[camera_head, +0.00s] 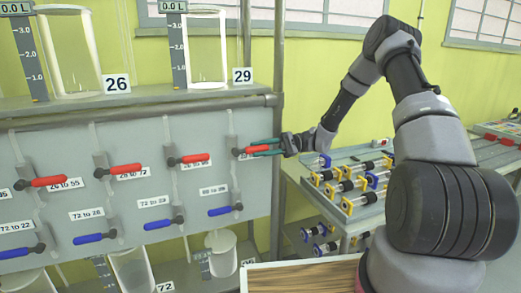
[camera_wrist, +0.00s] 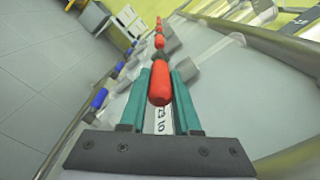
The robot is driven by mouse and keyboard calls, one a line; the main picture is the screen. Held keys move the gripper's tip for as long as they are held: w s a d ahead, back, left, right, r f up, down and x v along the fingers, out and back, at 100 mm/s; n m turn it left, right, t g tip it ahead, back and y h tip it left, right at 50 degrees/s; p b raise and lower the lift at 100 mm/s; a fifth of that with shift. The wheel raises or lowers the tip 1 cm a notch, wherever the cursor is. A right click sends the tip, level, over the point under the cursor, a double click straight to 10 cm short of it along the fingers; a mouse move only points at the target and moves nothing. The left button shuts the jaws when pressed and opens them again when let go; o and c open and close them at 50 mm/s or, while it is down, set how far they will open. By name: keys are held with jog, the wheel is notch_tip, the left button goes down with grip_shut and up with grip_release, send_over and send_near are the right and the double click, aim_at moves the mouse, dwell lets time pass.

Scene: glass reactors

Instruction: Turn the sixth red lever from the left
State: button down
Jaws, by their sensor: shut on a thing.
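A row of red levers runs across the grey panel in the head view. The rightmost visible red lever (camera_head: 252,150) lies about level, and my gripper (camera_head: 264,148) is at it from the right, with its green fingers on either side of the handle. In the wrist view my gripper (camera_wrist: 162,88) is shut on this red lever (camera_wrist: 159,84), which lies between the two green fingers. Another red lever (camera_head: 188,159) is to its left, then one more (camera_head: 118,170) and another (camera_head: 42,182). The panel's left part is cut off, so I cannot count the levers from the left end.
Blue levers (camera_head: 222,211) line the panel below the red ones. Glass cylinders (camera_head: 207,48) stand on the shelf above, with labels 26 and 29. A metal post (camera_head: 277,120) stands at the panel's right edge. A rack with yellow and blue parts (camera_head: 345,180) is to the right.

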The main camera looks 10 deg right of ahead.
jog(key=c, duration=0.6)
grip_release()
jog(key=shift+f, duration=0.1)
jog(key=shift+d, duration=0.1)
jog(key=v, duration=1)
jog(key=shift+d, duration=0.3)
